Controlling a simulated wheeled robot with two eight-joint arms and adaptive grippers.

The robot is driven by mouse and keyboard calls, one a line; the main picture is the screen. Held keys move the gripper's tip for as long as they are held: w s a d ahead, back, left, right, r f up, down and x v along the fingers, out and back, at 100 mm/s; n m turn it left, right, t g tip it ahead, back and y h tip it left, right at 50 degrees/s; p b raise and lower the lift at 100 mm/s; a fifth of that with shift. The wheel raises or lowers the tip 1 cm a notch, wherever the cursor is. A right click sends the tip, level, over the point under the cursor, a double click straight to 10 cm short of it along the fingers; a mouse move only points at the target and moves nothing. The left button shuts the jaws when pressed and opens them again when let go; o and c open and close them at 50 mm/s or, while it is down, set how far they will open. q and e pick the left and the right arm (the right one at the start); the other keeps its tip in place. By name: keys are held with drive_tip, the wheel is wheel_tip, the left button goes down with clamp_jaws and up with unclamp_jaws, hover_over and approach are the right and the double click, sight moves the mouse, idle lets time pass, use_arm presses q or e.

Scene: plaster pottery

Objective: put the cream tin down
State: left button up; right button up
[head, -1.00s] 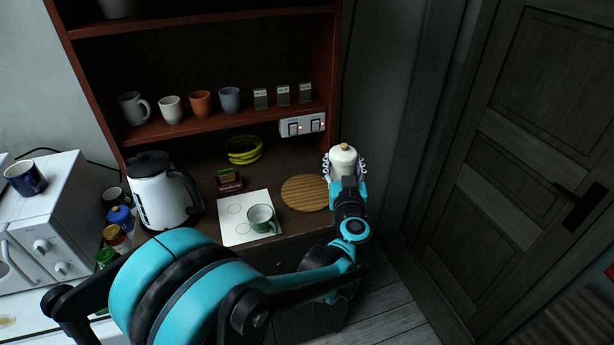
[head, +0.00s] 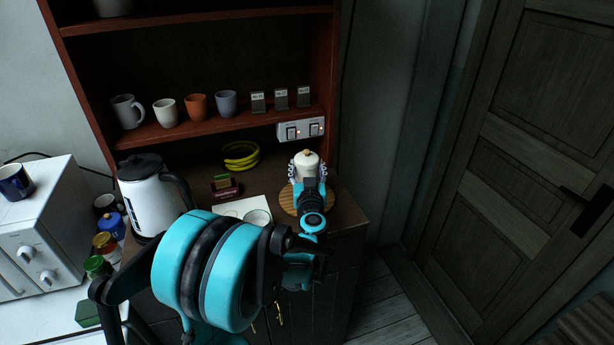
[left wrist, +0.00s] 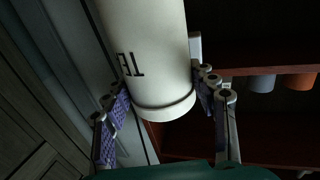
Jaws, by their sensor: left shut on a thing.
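The cream tin (head: 308,164) has a pale lid with a small brown knob and stands upright between the fingers of my left gripper (head: 307,173). The gripper is shut on it. In the left wrist view the tin (left wrist: 148,60) shows dark lettering and sits between the two fingers (left wrist: 165,120). In the head view the tin is over the round wooden board (head: 288,205) on the counter. The gripper hides its base, so I cannot tell whether it touches the board. My right gripper is not in view.
A white kettle (head: 152,200) stands at the left of the counter. A socket strip (head: 301,130) is on the cabinet behind the tin.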

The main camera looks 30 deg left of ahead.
use_arm(q)
wheel_tip(320, 180, down, 2)
drive_tip(key=shift+f+b, duration=0.1)
drive_tip(key=shift+b, duration=0.2)
drive_tip(key=o, duration=0.8)
drive_tip(key=shift+f, duration=0.1)
drive_tip(key=o, duration=0.4)
